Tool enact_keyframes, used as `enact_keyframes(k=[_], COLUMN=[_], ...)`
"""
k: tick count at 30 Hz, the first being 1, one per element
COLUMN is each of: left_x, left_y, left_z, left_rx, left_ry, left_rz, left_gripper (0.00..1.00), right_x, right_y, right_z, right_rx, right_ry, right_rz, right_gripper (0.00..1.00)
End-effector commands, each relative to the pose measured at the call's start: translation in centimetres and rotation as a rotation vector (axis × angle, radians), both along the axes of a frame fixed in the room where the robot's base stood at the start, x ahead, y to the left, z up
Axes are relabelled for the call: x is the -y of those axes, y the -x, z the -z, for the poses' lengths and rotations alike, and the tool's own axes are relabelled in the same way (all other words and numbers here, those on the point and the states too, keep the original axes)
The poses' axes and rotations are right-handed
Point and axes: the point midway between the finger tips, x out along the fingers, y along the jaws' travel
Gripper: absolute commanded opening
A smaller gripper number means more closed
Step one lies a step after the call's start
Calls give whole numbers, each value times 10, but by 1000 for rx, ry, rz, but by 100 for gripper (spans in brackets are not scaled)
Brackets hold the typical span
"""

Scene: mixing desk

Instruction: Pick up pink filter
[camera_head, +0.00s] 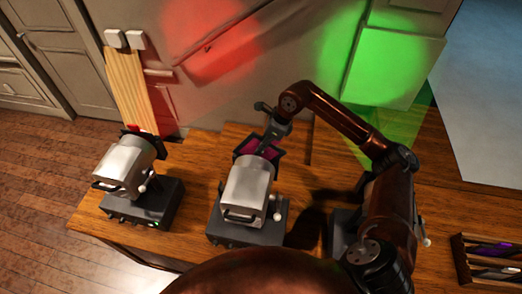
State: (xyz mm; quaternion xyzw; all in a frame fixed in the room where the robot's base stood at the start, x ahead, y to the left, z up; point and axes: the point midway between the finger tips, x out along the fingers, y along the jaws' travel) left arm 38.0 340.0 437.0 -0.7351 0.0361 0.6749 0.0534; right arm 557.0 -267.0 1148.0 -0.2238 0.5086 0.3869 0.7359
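A pink-magenta filter (249,144) in a dark frame sits at the front end of the middle lamp (247,188). My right arm comes in from the right and bends down over it. My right gripper (267,142) is right at the filter, its fingers overlapping the frame in the picture. The fingers are small and dark, so I cannot tell whether they are closed on the filter or only beside it. My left gripper is not in view.
A second lamp (126,166) with a red piece at its front stands on the left of the wooden desk (190,222). A wooden rack (461,262) with dark and purple pieces lies at the right edge. Red and green light falls on the wall behind. My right arm covers the desk's right part.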

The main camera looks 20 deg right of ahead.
Motion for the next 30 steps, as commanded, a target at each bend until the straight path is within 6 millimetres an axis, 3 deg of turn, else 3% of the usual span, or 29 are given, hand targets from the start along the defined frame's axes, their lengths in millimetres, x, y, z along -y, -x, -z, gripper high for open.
enact_keyframes(k=[4, 22, 30], left_x=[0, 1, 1], left_y=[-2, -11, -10], left_z=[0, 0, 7], left_rx=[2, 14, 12], left_ry=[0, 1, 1], left_rz=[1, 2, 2], left_gripper=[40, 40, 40], right_x=[0, 1, 1], right_y=[0, 0, -1], right_z=[0, -4, -32], right_rx=[0, 1, 4], right_ry=[0, 0, 1], right_rz=[0, 1, 1], right_gripper=[0, 0, 0])
